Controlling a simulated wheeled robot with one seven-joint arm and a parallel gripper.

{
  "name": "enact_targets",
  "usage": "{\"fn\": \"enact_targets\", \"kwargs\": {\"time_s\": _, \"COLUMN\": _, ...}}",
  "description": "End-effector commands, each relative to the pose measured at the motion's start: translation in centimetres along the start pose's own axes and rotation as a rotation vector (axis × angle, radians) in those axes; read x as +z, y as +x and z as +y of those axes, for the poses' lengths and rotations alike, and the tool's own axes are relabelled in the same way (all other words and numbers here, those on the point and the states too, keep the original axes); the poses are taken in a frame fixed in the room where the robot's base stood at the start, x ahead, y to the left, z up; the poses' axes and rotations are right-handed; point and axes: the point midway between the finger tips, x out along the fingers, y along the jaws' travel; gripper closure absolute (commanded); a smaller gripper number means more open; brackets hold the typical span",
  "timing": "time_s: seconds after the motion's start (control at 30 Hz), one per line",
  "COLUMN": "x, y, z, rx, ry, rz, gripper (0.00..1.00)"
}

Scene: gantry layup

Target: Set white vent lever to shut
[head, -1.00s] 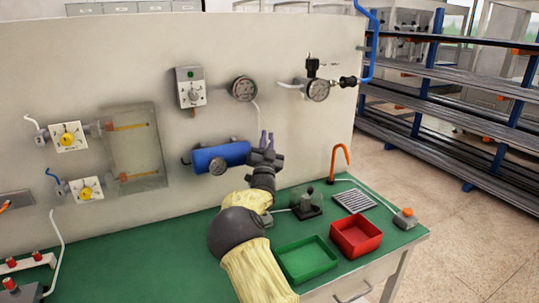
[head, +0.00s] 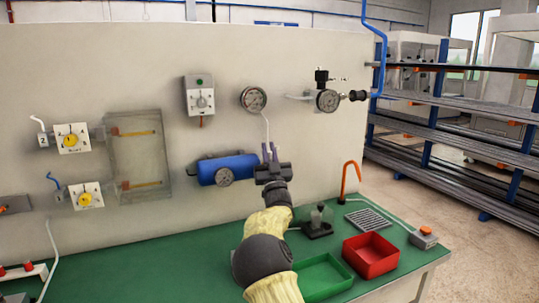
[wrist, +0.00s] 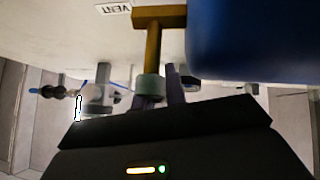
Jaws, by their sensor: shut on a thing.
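The blue tank (head: 228,168) is fixed to the panel, with a round gauge on its front. My gripper (head: 270,152) is at the tank's right end, its purple fingers pointing up in the head view. In the wrist view, a brass fitting (wrist: 153,45) comes off beside the blue tank (wrist: 250,40), near a label reading VENT (wrist: 114,9). A pale grey-green vent lever piece (wrist: 150,87) sits at the fitting's end, between my fingers, and my gripper is shut on it. The fingers and dark gripper body hide most of the lever, so its angle cannot be told.
Round gauges (head: 254,98) and a grey switch box (head: 199,95) are on the panel above. A thin pale hose (head: 267,130) runs down behind my fingers. The green bench (head: 120,257) holds a green tray (head: 322,277), a red tray (head: 370,255) and an orange hook (head: 349,176).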

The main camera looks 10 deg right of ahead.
Motion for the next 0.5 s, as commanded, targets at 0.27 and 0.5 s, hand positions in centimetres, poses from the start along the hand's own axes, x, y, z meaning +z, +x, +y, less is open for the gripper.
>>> {"fn": "enact_targets", "kwargs": {"time_s": 0.27, "x": 0.28, "y": -0.18, "z": -0.03, "rx": 0.000, "ry": -0.002, "rz": -0.005, "gripper": 0.75}}
{"fn": "enact_targets", "kwargs": {"time_s": 0.5, "x": 0.11, "y": -0.07, "z": -0.03, "rx": 0.000, "ry": -0.001, "rz": -0.002, "gripper": 0.65}}
